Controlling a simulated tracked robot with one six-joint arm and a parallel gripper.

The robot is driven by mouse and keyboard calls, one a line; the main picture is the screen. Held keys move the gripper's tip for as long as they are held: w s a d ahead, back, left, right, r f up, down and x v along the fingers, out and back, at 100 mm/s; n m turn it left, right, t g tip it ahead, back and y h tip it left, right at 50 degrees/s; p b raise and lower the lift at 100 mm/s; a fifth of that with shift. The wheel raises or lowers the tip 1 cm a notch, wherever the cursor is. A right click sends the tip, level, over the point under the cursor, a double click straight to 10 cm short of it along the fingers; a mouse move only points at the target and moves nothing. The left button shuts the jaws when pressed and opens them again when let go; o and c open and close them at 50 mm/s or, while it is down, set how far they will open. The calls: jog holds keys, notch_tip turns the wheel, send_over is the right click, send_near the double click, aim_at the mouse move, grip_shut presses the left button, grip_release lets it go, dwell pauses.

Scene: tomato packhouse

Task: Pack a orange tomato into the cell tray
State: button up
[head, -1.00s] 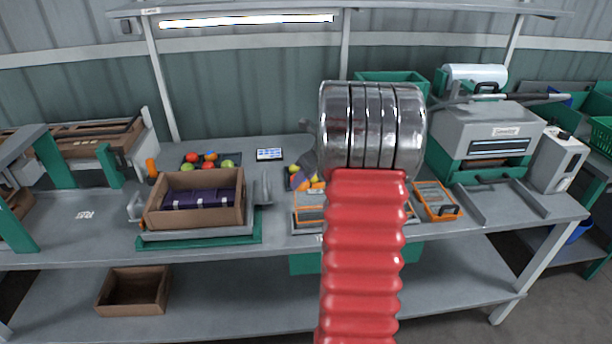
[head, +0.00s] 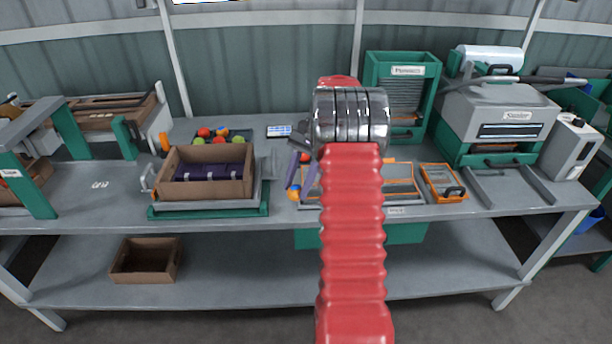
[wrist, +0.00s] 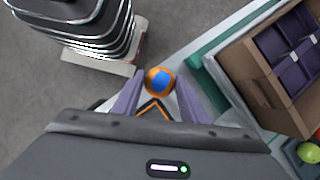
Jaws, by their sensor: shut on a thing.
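My gripper (head: 298,189) has two purple fingers, shut on an orange tomato (wrist: 160,82) with a blue patch. The tomato is between the fingertips in the wrist view and partly shows in the head view (head: 295,193). The cell tray (head: 210,172) is a dark purple insert inside an open brown cardboard box (head: 208,189), left of my gripper. In the wrist view the tray's purple cells (wrist: 283,42) show at the upper right. The cells in view look empty, though part of the tray is cut off. My gripper is outside the box, to its right in the head view.
A dark tray of red, green and orange tomatoes (head: 220,135) lies behind the box. A small display (head: 279,131) stands beside it. Orange-edged trays (head: 443,182) lie to the right. My red arm hides part of the bench. Bare bench (head: 100,205) lies left of the box.

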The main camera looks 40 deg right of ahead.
jog(key=a+n+g+h, duration=0.2)
jog(key=a+n+g, duration=0.2)
jog(key=n, duration=0.6)
jog(key=a, duration=0.2)
jog(key=shift+w+a+f+h, duration=0.2)
jog(key=shift+a+f+h, duration=0.1)
jog(key=shift+h, duration=0.1)
jog(key=a+n+h, duration=0.1)
jog(key=a+n, duration=0.1)
jog(key=w+a+n+h, duration=0.1)
jog(key=a+n, duration=0.1)
jog(key=n, duration=0.1)
jog(key=a+n+g+h, duration=0.1)
jog(key=a+n, duration=0.1)
jog(key=shift+w+a+h, duration=0.3)
jog(key=shift+w+a, duration=0.05)
jog(key=w+a+n+h, duration=0.1)
jog(key=a+n, duration=0.2)
jog(key=a, duration=0.3)
jog(key=w+a+n+t+h, duration=0.1)
jog(key=a+n+h, duration=0.1)
jog(key=a+n, duration=0.2)
jog(key=w+a+f+n+t+h, duration=0.1)
jog(key=a+n, duration=0.2)
jog(key=a, duration=0.6)
jog(key=shift+w+a+n+h, duration=0.15)
jog(key=shift+a+n+h, duration=0.15)
jog(key=shift+a, duration=0.1)
